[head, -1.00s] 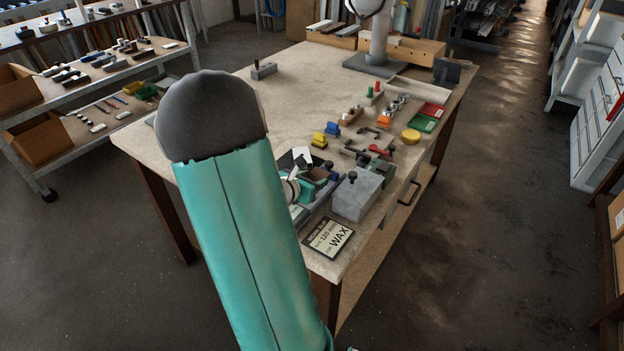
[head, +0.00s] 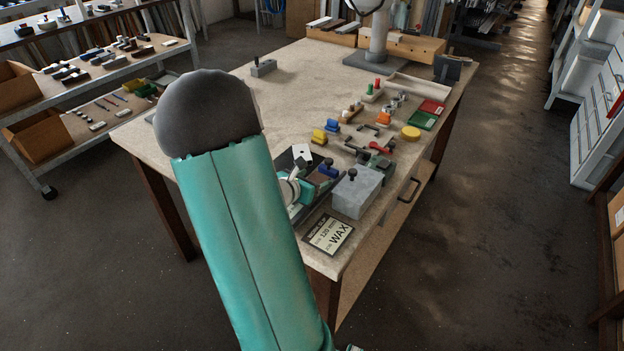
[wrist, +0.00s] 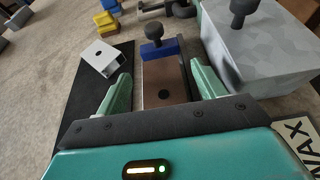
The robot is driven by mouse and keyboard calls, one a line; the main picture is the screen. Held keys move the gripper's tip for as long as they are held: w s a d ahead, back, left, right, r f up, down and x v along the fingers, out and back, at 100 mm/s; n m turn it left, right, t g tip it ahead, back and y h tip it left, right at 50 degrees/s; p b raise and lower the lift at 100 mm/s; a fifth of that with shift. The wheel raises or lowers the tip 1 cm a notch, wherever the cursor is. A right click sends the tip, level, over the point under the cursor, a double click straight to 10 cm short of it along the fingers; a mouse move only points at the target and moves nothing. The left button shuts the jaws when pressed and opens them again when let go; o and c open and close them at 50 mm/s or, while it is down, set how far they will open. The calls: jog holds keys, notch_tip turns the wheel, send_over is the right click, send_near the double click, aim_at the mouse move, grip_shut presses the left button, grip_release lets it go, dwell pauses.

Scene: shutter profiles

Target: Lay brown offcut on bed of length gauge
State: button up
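In the wrist view the brown offcut (wrist: 165,82), a flat piece with a dark hole, lies between my fingers. It appears to rest on the length gauge bed, with thin pale edges along its sides. The gauge's blue block (wrist: 160,50) with a black knob stands at its far end; the blue block also shows in the head view (head: 328,170). My gripper (wrist: 161,80) has a green finger on each side of the offcut, with narrow gaps showing, so it looks open. In the head view my arm hides most of the gripper.
A grey block (head: 357,193) with a knob stands close on the right. A WAX card (head: 328,235) lies near the table corner. Coloured blocks and tools lie farther back; the table's left side is mostly clear.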

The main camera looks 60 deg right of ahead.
jog(key=shift+r, duration=0.1)
jog(key=shift+r, duration=0.2)
jog(key=v, duration=1.2)
jog(key=shift+r, duration=0.3)
jog(key=a+r+m+t+y, duration=0.2)
jog(key=a+r+m+y, duration=0.2)
jog(key=a, duration=0.8)
jog(key=w+a+r+m+t+y, duration=0.1)
jog(key=a+r+m+t+y, duration=0.2)
jog(key=a, duration=1)
jog(key=w+a+r+m+t+y, duration=0.1)
jog(key=a+r+m+t+y, duration=0.1)
jog(key=a+r+m+y, duration=0.3)
jog(key=a+m+y, duration=0.1)
jog(key=a+m, duration=0.3)
jog(key=a, duration=0.4)
jog(key=shift+r+t, duration=0.25)
jog(key=shift+t, duration=0.05)
jog(key=shift+a, duration=0.1)
